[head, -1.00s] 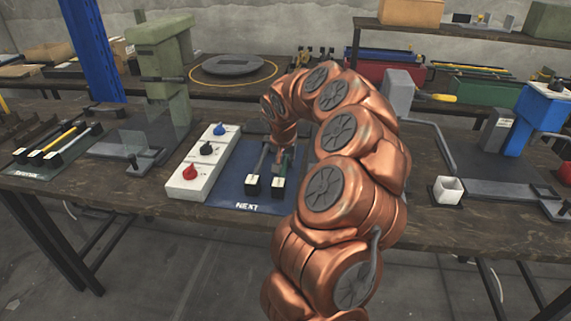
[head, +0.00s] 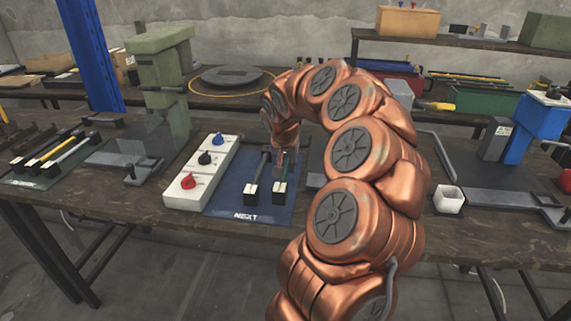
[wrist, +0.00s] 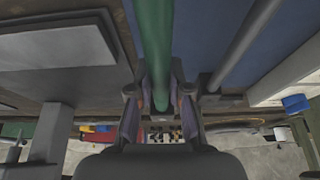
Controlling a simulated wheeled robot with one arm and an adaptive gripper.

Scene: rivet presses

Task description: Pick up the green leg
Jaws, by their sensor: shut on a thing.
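The green leg (wrist: 153,45) is a slim green rod. In the wrist view it runs from the top edge down between the fingers of my gripper (wrist: 160,92), which is shut on it. In the head view my gripper (head: 285,152) is low over the blue mat marked NEXT (head: 232,203), mostly hidden by my copper arm. The green leg shows there only as a short piece (head: 283,174) behind a black end block with a white top. A grey leg (head: 262,169) lies beside it on the left; it also shows in the wrist view (wrist: 245,45). I cannot tell whether the green leg is off the mat.
A white box (head: 178,201) with red, black and blue knobs stands left of the mat. A green press (head: 165,70) stands further left, near a mat with several legs. A blue press (head: 540,125) and a white cup (head: 448,203) are on the right.

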